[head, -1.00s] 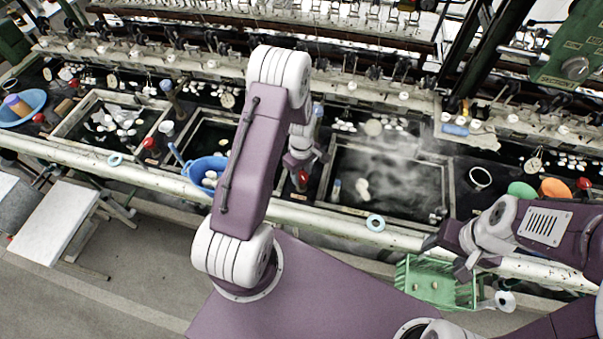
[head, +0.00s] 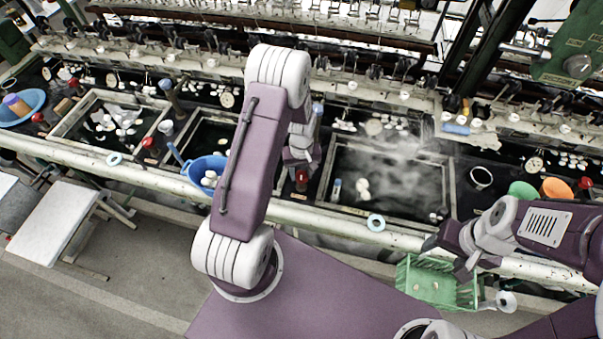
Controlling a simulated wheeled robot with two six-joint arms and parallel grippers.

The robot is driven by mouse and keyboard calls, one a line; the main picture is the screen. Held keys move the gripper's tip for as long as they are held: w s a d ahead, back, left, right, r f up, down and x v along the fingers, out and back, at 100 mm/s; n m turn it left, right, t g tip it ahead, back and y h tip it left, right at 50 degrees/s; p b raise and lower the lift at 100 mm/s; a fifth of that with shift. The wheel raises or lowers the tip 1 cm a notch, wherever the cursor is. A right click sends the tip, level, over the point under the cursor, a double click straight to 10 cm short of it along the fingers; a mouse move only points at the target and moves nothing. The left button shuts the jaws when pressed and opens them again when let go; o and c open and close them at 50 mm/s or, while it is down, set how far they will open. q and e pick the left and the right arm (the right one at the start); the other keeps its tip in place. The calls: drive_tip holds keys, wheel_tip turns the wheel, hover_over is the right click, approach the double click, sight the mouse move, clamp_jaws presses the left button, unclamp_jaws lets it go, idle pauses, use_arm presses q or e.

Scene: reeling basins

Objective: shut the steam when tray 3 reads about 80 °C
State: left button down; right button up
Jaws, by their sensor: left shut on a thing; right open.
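The steaming tray (head: 395,205) is the wide dark basin right of centre, with a few pale cocoons in its water and steam over it. I cannot tell its number. A small upright object (head: 337,187), perhaps a thermometer, stands inside its left edge; no reading is legible. A red valve knob (head: 301,177) sits just left of this tray. My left gripper (head: 302,168) points down and is shut on the knob, its fingers partly hidden by its wrist. My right gripper (head: 445,250) is open and empty by the front rail, above a green basket.
The green basket (head: 437,284) hangs at the front rail (head: 330,217). A blue basin (head: 207,171) stands left of my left arm. Other red knobs (head: 148,143) line the bench. Green and orange bowls (head: 556,188) lie at right.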

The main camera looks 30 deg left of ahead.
sight(302, 175)
use_arm(q)
drive_tip(key=shift+m, duration=0.8)
drive_tip(key=c, duration=0.8)
unclamp_jaws()
drive_tip(key=shift+c, duration=0.2)
wheel_tip(302, 175, up, 9)
drive_tip(key=b, duration=0.1)
